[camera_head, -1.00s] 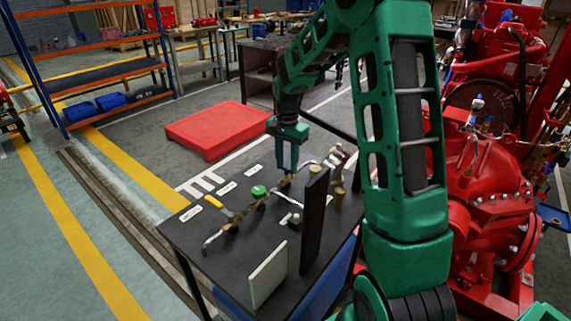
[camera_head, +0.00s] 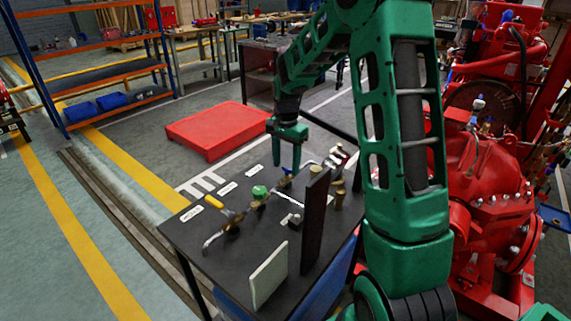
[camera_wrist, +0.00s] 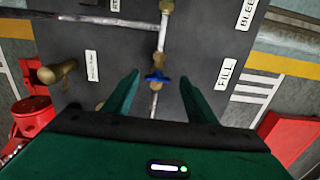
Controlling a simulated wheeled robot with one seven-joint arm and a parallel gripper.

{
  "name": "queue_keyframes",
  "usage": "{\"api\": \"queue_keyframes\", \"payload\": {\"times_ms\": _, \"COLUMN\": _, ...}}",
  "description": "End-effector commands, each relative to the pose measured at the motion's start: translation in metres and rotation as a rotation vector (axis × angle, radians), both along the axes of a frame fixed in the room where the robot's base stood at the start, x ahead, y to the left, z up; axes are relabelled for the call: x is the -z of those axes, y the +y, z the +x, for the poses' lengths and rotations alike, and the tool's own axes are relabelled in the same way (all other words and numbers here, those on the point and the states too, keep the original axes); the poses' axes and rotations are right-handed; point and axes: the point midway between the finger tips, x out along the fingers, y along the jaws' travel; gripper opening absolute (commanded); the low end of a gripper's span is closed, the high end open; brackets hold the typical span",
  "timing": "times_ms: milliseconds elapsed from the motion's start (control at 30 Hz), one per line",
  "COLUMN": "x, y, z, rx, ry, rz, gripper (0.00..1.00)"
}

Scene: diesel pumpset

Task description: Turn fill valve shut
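The fill valve's blue handle (camera_wrist: 157,79) sits on a thin metal pipe beside the white FILL label (camera_wrist: 227,73) in the wrist view. It lies across the pipe's line there. In the head view the blue handle (camera_head: 287,170) is a small spot on the bench's pipework, below my gripper. My gripper (camera_wrist: 160,77) is open, with one finger on each side of the blue handle in the picture. No contact shows. In the head view my gripper (camera_head: 287,157) points down over the pipe and holds nothing.
The dark bench (camera_head: 235,262) carries a yellow-handled valve (camera_head: 214,202) and a green-handled valve (camera_head: 259,191) along the same pipe. A dark upright panel (camera_head: 315,220) and a pale plate (camera_head: 268,275) stand near my arm. The red pumpset (camera_head: 490,180) is at the right.

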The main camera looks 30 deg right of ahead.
Motion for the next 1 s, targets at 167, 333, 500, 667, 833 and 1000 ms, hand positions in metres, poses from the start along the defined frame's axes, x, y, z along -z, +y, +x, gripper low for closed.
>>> {"api": "queue_keyframes", "payload": {"times_ms": 167, "x": -0.001, "y": -0.001, "z": -0.001, "rx": 0.002, "ry": 0.002, "rz": -0.001, "gripper": 0.52}}
{"api": "queue_keyframes", "payload": {"times_ms": 333, "x": -0.018, "y": -0.001, "z": 0.000, "rx": 0.002, "ry": 0.000, "rz": -0.002, "gripper": 0.52}}
{"api": "queue_keyframes", "payload": {"times_ms": 500, "x": -0.049, "y": -0.001, "z": 0.001, "rx": 0.001, "ry": -0.001, "rz": -0.002, "gripper": 0.52}}
{"api": "queue_keyframes", "payload": {"times_ms": 667, "x": -0.078, "y": -0.001, "z": 0.001, "rx": 0.001, "ry": 0.000, "rz": -0.001, "gripper": 0.52}}
{"api": "queue_keyframes", "payload": {"times_ms": 833, "x": -0.098, "y": 0.000, "z": 0.002, "rx": 0.000, "ry": 0.001, "rz": 0.000, "gripper": 0.52}}
{"api": "queue_keyframes", "payload": {"times_ms": 1000, "x": -0.107, "y": 0.000, "z": 0.002, "rx": 0.000, "ry": 0.001, "rz": 0.000, "gripper": 0.52}}
